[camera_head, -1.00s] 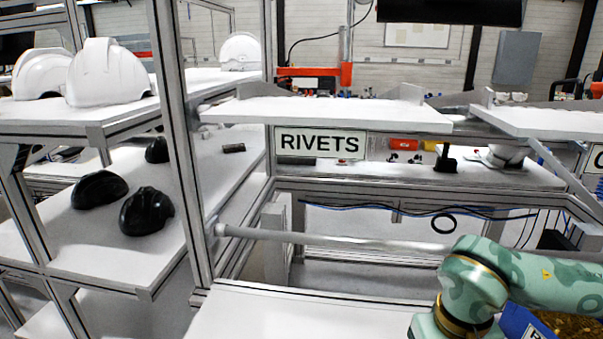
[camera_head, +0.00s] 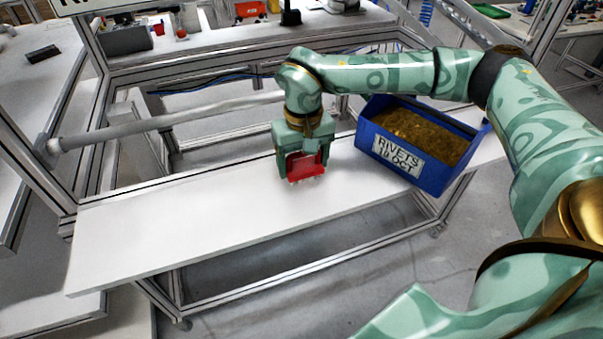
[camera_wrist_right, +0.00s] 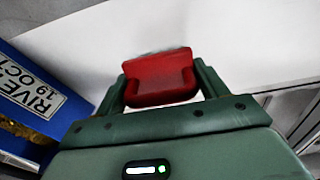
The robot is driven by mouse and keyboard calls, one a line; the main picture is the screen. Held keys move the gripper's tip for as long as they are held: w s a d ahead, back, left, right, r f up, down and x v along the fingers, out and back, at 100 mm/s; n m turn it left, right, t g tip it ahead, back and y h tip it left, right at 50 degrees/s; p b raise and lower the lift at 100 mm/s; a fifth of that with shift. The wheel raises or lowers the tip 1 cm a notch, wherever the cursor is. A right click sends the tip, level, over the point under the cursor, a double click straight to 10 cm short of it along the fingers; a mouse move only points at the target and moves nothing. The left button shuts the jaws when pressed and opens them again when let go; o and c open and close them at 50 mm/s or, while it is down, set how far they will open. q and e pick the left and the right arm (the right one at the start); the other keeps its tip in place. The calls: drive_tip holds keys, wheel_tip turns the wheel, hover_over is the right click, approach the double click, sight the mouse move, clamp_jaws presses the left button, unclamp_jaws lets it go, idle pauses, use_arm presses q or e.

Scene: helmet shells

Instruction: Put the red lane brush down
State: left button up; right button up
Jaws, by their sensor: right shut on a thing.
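The red lane brush (camera_head: 305,166) is between the fingers of my right gripper (camera_head: 303,172), which is shut on it. The gripper points down over the white bench top (camera_head: 190,215). The brush is at or just above the bench surface; I cannot tell whether it touches. In the right wrist view the red brush (camera_wrist_right: 160,77) sits between the two green fingers, with the white surface behind it. My left gripper is not in view.
A blue bin (camera_head: 432,177) labelled "RIVETS 19 OCT", holding brownish-gold contents, stands right of the gripper on the bench. A grey horizontal bar (camera_head: 160,122) runs behind the bench. The bench left of the gripper is clear.

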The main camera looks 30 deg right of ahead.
sight(303, 172)
drive_tip(key=shift+w+d+f, duration=0.2)
drive_tip(key=shift+w+f, duration=0.2)
drive_tip(key=shift+f, duration=0.1)
drive_tip(key=shift+w+d+f+b, duration=0.1)
drive_tip(key=shift+f+b, duration=0.2)
drive_tip(key=shift+f, duration=0.6)
drive_tip(key=shift+w+d+f+b, duration=0.1)
drive_tip(key=shift+f+b, duration=0.2)
drive_tip(key=shift+f, duration=0.55)
drive_tip(key=shift+s+f, duration=0.1)
drive_tip(key=o, duration=1.1)
wheel_tip(303, 172, up, 12)
drive_tip(key=p, duration=0.2)
drive_tip(key=shift+r+p, duration=0.2)
drive_tip(key=shift+p, duration=0.2)
drive_tip(key=shift+f, duration=0.1)
